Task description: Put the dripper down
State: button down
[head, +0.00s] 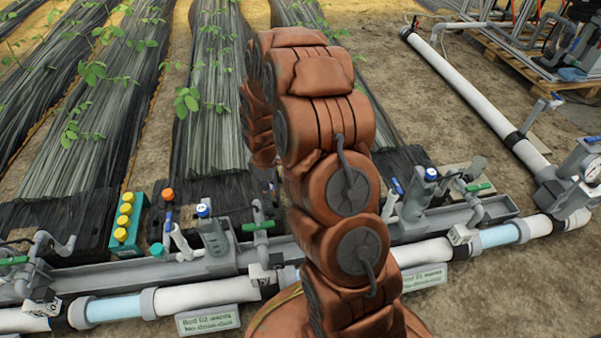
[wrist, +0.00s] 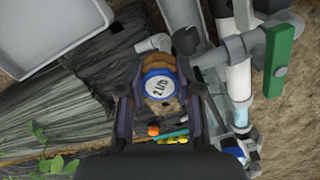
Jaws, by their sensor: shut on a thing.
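My gripper (wrist: 160,72) shows in the wrist view, with its two dark fingers shut on a dripper. The dripper (wrist: 158,86) has a blue ring and a white face that seems to read "2 L/h". Its face is turned to the wrist camera, and its lower part is hidden between the fingers. The dripper is over or near the dark bed film; I cannot tell whether it touches anything. In the head view my brown arm hides the gripper and the held dripper.
In the head view a teal block (head: 116,243) with yellow knobs stands left, beside an orange-capped part (head: 168,194) and a blue-capped part (head: 203,210). A grey trough (head: 110,276) and white pipe (head: 200,294) run across the front. The wrist view shows a grey tray (wrist: 50,30) and a green valve handle (wrist: 282,46).

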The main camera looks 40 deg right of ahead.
jog(key=w+d+b, duration=0.1)
jog(key=d, duration=0.3)
jog(key=w+d+f+b, duration=0.1)
jog(key=d+b, duration=0.1)
jog(key=d, duration=0.2)
jog(key=w+d+b, duration=0.1)
jog(key=d, duration=0.4)
jog(key=shift+f, duration=0.2)
jog(key=shift+d+f+b, duration=0.15)
jog(key=shift+f+b, duration=0.05)
jog(key=shift+b, duration=0.2)
jog(key=shift+f+b, duration=0.95)
jog(key=shift+f, duration=0.55)
jog(key=shift+f, duration=0.15)
jog(key=c, duration=0.8)
grip_release()
